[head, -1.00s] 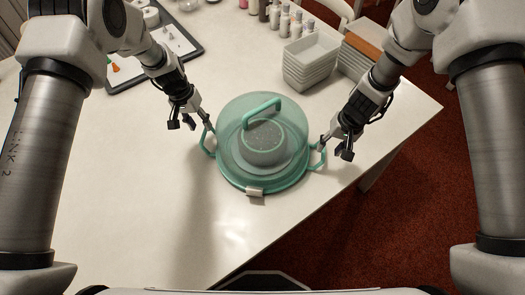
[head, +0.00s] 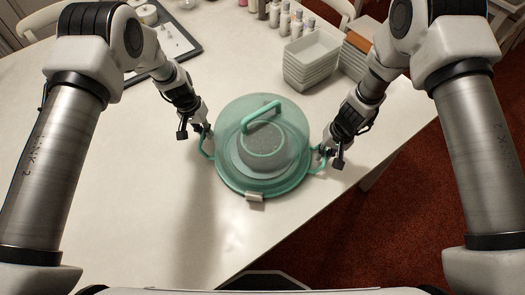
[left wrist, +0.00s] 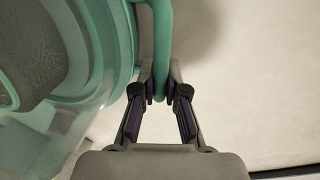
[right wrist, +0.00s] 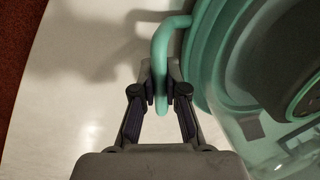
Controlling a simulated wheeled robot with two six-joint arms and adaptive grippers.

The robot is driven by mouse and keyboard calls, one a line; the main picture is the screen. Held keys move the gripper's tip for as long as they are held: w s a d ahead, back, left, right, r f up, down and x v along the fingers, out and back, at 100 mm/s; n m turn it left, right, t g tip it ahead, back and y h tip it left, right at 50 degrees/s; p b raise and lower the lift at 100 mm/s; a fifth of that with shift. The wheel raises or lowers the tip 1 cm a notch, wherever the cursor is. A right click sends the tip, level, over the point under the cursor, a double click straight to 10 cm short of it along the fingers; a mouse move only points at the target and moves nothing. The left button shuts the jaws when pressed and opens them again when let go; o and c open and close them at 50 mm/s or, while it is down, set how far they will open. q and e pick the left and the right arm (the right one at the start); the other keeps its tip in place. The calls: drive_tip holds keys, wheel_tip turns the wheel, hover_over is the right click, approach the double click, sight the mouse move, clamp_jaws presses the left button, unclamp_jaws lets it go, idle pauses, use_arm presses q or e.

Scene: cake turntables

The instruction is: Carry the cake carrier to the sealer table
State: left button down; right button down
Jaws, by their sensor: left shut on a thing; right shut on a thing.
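The cake carrier (head: 262,180) is a round teal carrier with a clear domed lid, a top handle (head: 262,116) and a loop handle on each side. A grey cake (head: 262,148) shows through the lid. My left gripper (head: 206,138) is shut on the left side handle, which runs between its fingers (left wrist: 161,85) in the left wrist view. My right gripper (head: 324,152) is shut on the right side handle, also seen between the fingers (right wrist: 160,88) in the right wrist view. The carrier looks level, over the white table; I cannot tell whether it touches the top.
The white table (head: 120,190) is clear at the left and front left. Stacked white trays (head: 312,62), several bottles (head: 284,20) and a dark-edged board (head: 175,45) stand at the back. The table's edge runs diagonally at the right, with red carpet (head: 400,225) beyond.

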use_arm(q)
drive_tip(key=shift+w+r, duration=0.15)
drive_tip(key=shift+w, duration=0.05)
use_arm(e)
drive_tip(key=shift+w+r, duration=0.1)
drive_tip(key=shift+w, duration=0.05)
